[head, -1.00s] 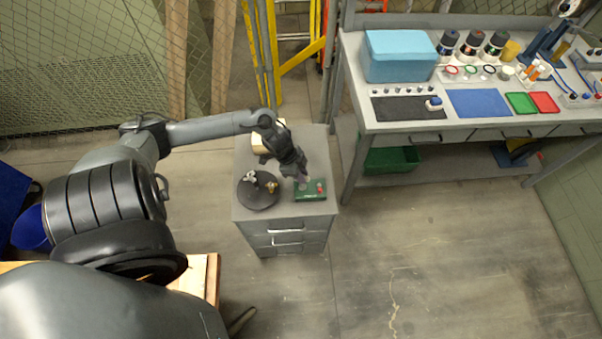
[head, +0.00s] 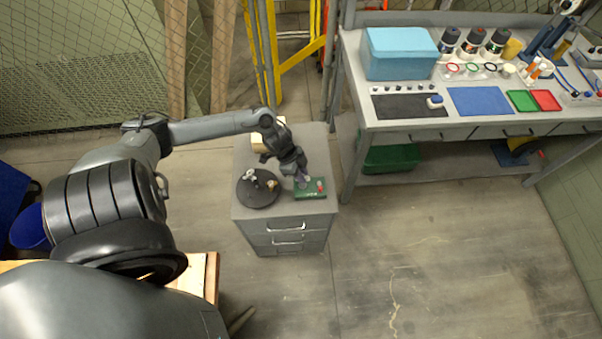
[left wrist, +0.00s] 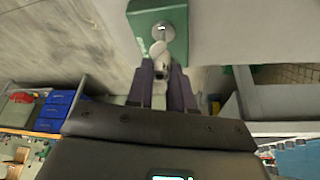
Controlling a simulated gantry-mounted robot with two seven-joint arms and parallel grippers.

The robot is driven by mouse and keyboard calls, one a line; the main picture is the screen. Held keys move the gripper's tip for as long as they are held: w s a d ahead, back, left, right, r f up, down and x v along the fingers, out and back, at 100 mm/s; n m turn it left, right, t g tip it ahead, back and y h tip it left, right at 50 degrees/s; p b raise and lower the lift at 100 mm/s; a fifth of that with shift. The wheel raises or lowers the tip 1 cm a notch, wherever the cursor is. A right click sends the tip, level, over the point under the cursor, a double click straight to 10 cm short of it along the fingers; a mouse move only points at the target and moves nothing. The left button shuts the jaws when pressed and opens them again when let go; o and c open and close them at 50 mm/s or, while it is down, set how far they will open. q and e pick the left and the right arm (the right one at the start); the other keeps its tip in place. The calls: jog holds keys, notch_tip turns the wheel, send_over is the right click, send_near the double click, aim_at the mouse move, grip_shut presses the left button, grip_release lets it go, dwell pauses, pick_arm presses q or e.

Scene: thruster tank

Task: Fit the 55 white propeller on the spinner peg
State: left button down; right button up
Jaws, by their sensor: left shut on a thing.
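My left gripper (head: 301,179) points down over the green spinner base (head: 312,194) on the grey cabinet. In the left wrist view, its two purple fingers (left wrist: 162,84) are shut on a small white propeller (left wrist: 158,50). The green base (left wrist: 143,27) lies just beyond the fingertips, with a round grey spinner (left wrist: 164,30) on it. The propeller overlaps the near edge of the spinner in this view. I cannot tell whether they touch, and I cannot make out the peg or the propeller's number. My right gripper is out of view.
A round black tray (head: 256,202) beside the green base holds a pale propeller (head: 251,175) and a brass-coloured one (head: 271,185). A red knob (head: 320,185) is on the base's right end. A workbench (head: 400,135) stands to the right, with clear floor before it.

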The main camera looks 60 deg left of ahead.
pick_arm(q)
jog(key=shift+f, duration=0.15)
dwell(0.3)
jog(key=shift+f, duration=0.1)
jog(key=shift+f+b, duration=0.45)
jog(key=shift+f, duration=0.3)
jog(key=shift+f+m+b, duration=0.3)
jog(key=shift+f+b, duration=0.05)
jog(key=shift+b, duration=0.05)
jog(key=shift+f, duration=0.1)
jog(key=shift+f, duration=0.3)
dwell(0.7)
